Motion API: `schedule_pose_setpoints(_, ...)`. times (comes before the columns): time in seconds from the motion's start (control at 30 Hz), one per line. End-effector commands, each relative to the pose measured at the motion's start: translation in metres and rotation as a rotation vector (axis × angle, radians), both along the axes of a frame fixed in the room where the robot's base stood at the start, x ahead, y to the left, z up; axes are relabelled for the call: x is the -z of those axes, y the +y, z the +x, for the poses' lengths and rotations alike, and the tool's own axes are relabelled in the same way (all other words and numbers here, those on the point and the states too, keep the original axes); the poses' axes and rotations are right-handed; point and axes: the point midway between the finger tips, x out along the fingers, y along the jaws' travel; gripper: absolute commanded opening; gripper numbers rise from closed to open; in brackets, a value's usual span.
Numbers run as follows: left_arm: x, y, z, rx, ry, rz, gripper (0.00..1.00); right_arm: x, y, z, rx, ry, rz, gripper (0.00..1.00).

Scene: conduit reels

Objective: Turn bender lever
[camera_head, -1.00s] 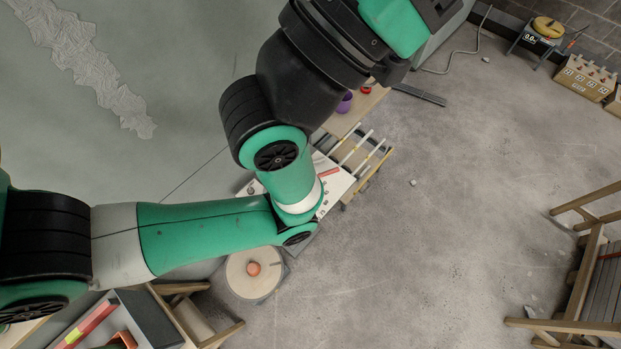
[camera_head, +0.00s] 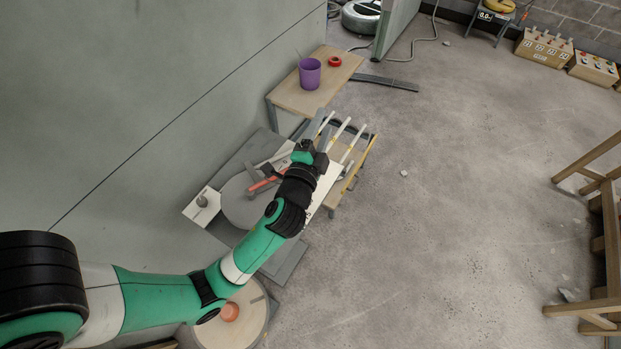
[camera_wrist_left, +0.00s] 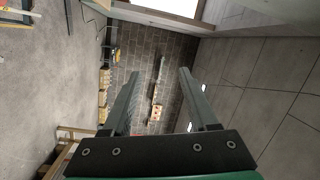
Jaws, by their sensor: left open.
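The bender is a round grey disc (camera_head: 238,207) on a grey bench beside the wall in the head view. A lever with a red part (camera_head: 262,184) lies across the disc, and my left wrist partly hides its right end. My left gripper (camera_head: 322,120) is above the bench to the right of the lever, its fingers pointing away toward the white rods. In the left wrist view the gripper (camera_wrist_left: 157,72) is open and empty, with no lever between its fingers. My right gripper does not show.
White rods (camera_head: 337,134) lie on a wooden rack right of the bench. A purple cup (camera_head: 309,73) and red tape roll (camera_head: 335,61) stand on a wooden table behind. A round wooden reel (camera_head: 250,325) is in front. Open floor (camera_head: 430,200) lies to the right.

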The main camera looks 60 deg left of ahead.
Motion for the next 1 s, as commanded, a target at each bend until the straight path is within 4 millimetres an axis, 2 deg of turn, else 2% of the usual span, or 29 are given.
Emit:
schedule_pose_setpoints(0.03, 0.08, 0.007, -0.013, -0.024, 0.063, 0.006, 0.59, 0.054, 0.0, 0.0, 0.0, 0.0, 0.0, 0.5)
schedule_pose_setpoints(0.1, 0.144, 0.014, -0.03, -0.051, 0.137, 0.008, 0.59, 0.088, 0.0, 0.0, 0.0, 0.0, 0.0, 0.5)
schedule_pose_setpoints(0.2, 0.215, 0.02, -0.051, -0.073, 0.211, -0.006, 0.59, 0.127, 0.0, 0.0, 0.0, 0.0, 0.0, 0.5)
schedule_pose_setpoints(0.3, 0.256, 0.024, -0.066, -0.088, 0.249, -0.015, 0.59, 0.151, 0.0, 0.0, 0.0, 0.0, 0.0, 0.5)
schedule_pose_setpoints(0.4, 0.269, 0.027, -0.071, -0.098, 0.257, -0.019, 0.59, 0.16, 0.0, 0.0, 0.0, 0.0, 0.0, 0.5)
schedule_pose_setpoints(0.67, 0.266, 0.031, -0.068, -0.101, 0.256, -0.02, 0.59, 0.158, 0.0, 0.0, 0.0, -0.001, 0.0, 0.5)
schedule_pose_setpoints(0.77, 0.268, 0.041, -0.06, -0.102, 0.254, -0.021, 0.59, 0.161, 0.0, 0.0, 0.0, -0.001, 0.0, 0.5)
schedule_pose_setpoints(1.0, 0.277, 0.08, -0.025, -0.103, 0.252, -0.02, 0.59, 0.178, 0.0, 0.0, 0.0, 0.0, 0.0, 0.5)
